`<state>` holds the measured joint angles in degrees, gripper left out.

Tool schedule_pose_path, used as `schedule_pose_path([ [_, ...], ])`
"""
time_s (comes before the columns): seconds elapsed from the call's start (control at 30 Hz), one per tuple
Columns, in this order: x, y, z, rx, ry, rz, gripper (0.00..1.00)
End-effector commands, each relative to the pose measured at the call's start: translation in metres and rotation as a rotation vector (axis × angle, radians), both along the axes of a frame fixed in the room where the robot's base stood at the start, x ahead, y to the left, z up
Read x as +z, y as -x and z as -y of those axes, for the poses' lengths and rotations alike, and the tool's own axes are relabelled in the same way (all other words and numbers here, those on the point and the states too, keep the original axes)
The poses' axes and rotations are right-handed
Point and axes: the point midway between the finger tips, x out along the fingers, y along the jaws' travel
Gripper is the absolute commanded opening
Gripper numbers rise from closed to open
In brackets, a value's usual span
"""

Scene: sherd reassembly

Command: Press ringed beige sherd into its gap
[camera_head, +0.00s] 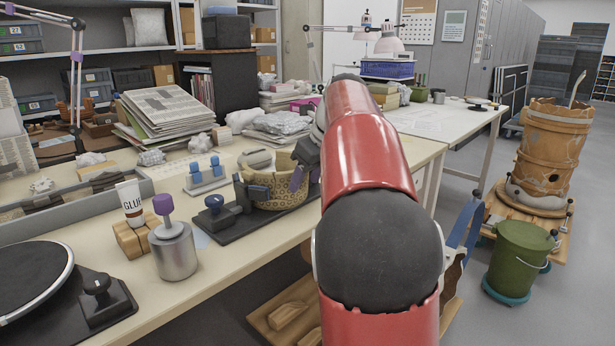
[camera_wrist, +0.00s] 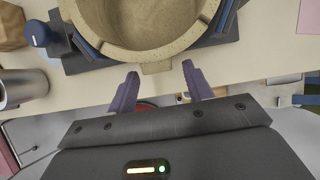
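The beige bowl (camera_head: 290,188) with dark ring marks sits in a dark clamp stand (camera_head: 238,222) near the table's front edge. In the wrist view its thick rim (camera_wrist: 150,48) fills the top, with seam lines across it. A small beige piece (camera_wrist: 156,68) juts from the bowl's near side; I cannot tell whether it is the ringed sherd or how it seats. My gripper (camera_wrist: 160,76) is open, its purple fingers apart on either side of that piece, with visible space to each. In the head view my arm hides most of the gripper and the bowl's right side.
A grey metal cylinder with a purple knob (camera_head: 174,250), a glue tube (camera_head: 131,203) on a wooden block and a black turntable (camera_head: 32,275) stand left of the bowl. Blue-topped clamps (camera_head: 206,174) stand behind it. Newspapers (camera_head: 168,113) are stacked farther back.

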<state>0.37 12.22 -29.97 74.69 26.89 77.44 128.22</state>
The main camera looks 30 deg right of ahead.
Motion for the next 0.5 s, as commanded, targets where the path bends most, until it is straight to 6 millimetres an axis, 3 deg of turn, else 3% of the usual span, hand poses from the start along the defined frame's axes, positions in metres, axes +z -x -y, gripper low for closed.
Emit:
schedule_pose_path([
  [0.3, 0.003, 0.001, 0.000, 0.000, 0.000, 0.002, 0.54],
  [0.5, 0.027, 0.011, 0.005, 0.000, 0.001, 0.005, 0.54],
])
